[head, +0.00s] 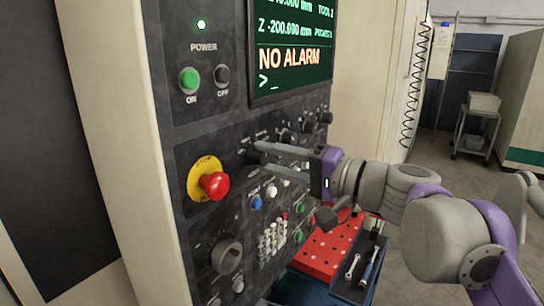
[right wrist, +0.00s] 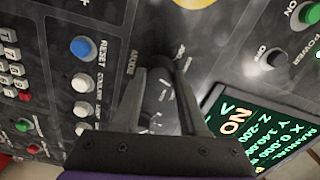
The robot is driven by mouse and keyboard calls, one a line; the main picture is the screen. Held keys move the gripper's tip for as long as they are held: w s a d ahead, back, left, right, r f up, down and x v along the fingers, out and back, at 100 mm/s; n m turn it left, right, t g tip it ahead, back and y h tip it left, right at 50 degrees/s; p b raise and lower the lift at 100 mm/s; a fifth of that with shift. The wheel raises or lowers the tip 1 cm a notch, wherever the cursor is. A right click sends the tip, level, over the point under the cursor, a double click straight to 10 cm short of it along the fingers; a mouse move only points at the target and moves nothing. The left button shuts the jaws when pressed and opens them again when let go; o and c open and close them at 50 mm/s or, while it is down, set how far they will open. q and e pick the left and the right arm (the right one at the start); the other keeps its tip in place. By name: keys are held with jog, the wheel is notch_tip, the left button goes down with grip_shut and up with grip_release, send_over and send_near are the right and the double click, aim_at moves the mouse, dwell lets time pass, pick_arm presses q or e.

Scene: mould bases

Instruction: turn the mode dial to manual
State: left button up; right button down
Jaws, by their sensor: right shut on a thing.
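The mode dial (head: 251,157) is a dark knob on the grey control panel, right of the red stop button. My right gripper (head: 258,157) reaches in from the right and is shut on the dial, its fingers mostly covering it. In the right wrist view the dark dial (right wrist: 160,63) sits between the two fingertips (right wrist: 162,76). Small white markings surround it, too blurred to read. The screen (head: 291,45) reads NO ALARM; in the right wrist view a line on the screen (right wrist: 262,128) appears to read MANUAL. My left gripper is not in view.
A red mushroom stop button (head: 214,185) sticks out left of the dial. Other dark knobs (head: 287,135), a keypad (head: 271,240) and a lower round dial (head: 228,254) are close by. A red perforated board (head: 318,256) and a tool tray (head: 350,289) lie below my arm.

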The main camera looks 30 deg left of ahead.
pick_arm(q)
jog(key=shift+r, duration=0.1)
pick_arm(e)
jog(key=shift+m, duration=0.4)
jog(key=shift+c, duration=2.2)
grip_release()
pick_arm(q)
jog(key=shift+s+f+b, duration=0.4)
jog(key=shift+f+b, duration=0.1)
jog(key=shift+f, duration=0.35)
pick_arm(e)
jog(key=d, duration=1)
jog(key=shift+s+d, duration=0.4)
